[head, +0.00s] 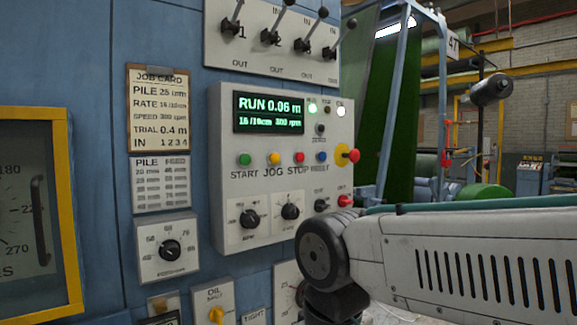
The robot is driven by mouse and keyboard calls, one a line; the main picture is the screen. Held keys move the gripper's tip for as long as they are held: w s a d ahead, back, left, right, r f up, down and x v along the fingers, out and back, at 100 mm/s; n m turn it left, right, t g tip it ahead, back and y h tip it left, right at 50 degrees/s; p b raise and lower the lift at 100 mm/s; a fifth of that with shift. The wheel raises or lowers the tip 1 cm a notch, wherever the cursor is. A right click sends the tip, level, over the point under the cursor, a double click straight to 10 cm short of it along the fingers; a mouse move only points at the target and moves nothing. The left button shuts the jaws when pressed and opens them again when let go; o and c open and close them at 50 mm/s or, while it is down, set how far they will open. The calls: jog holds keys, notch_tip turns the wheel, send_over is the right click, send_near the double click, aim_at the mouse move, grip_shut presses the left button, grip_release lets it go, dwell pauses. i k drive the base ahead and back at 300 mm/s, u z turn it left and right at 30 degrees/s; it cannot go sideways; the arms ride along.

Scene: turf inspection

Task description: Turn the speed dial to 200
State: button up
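The grey control panel (283,178) on the blue machine has two black dials side by side. The left dial (250,219) and the right dial (290,212) have small scales; their labels are too small to read surely, so I cannot tell which is the speed dial. The green display (268,112) reads RUN 0.06 m and 16/10cm 300 rpm. A job card (158,108) at left lists speed 300 rpm. My arm crosses the lower right, in front of the panel's lower right edge. My gripper is not in view.
Coloured buttons (272,158) sit above the dials, with a red emergency button (353,156) at the right edge. A separate dial plate (168,250) is at lower left. Levers (271,36) stick out above. Another dial plate (288,292) below is partly hidden by my arm.

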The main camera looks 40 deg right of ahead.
aim_at(249, 218)
jog(key=z, duration=1.1)
jog(key=k, duration=1.05)
jog(key=u, duration=0.95)
jog(key=i, duration=0.5)
jog(key=u, duration=0.1)
